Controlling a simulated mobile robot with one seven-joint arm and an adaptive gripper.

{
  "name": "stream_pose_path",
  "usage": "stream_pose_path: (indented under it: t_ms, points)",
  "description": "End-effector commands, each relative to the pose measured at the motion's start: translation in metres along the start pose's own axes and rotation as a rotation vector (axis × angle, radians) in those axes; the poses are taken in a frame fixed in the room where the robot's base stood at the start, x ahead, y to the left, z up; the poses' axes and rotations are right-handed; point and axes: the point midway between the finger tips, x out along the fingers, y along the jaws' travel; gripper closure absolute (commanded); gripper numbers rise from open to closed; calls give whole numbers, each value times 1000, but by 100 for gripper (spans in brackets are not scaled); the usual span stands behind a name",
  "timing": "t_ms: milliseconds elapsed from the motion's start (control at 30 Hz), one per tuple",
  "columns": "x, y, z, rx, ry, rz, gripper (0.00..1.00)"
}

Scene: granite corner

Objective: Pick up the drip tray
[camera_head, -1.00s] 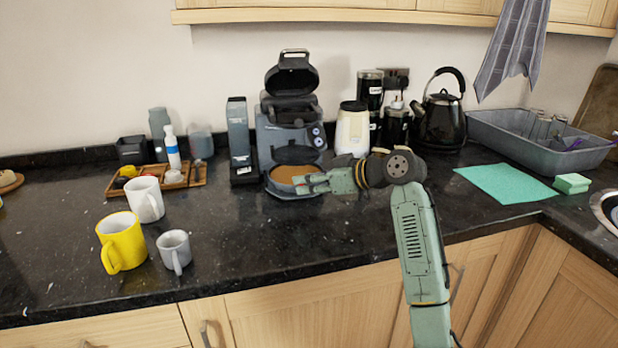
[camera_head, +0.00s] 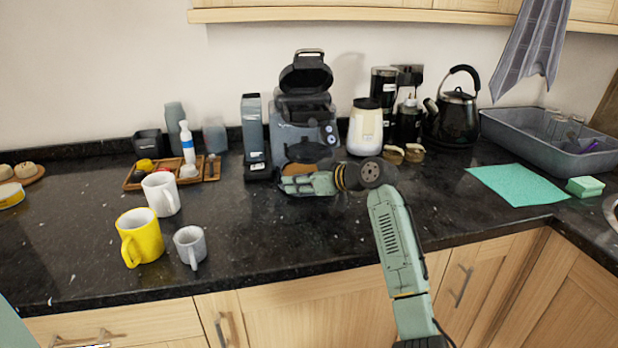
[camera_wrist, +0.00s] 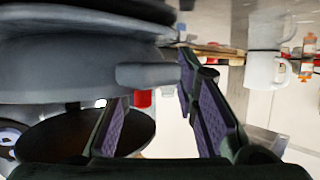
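The drip tray appears to be the round, brown-topped piece (camera_head: 324,164) at the foot of the dark grey coffee machine (camera_head: 303,130). In the head view, my gripper (camera_head: 284,184) is in front of it and hides much of it. The wrist view looks upside down: the brown disc (camera_wrist: 60,135) is at lower left, and a rounded grey body (camera_wrist: 70,65) with a short projecting tab (camera_wrist: 150,75) is above. My gripper (camera_wrist: 155,88) is open, its two purple-padded fingers apart near the tab. Contact cannot be told.
A white mug (camera_head: 161,194), yellow mug (camera_head: 143,238) and grey cup (camera_head: 190,246) stand to the left. A dark narrow box (camera_head: 253,135) stands beside the machine. A cream jar (camera_head: 365,128) and kettle (camera_head: 457,118) are right. The counter front is clear.

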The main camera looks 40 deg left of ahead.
Motion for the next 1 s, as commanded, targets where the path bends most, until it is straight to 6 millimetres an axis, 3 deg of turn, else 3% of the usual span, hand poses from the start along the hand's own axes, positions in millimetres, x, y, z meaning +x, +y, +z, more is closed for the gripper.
stream_pose_path:
  t_ms: [400,1000]
  points:
    - [0,0,0,0,0,0,100]
    - [-1,1,0,1,0,2,100]
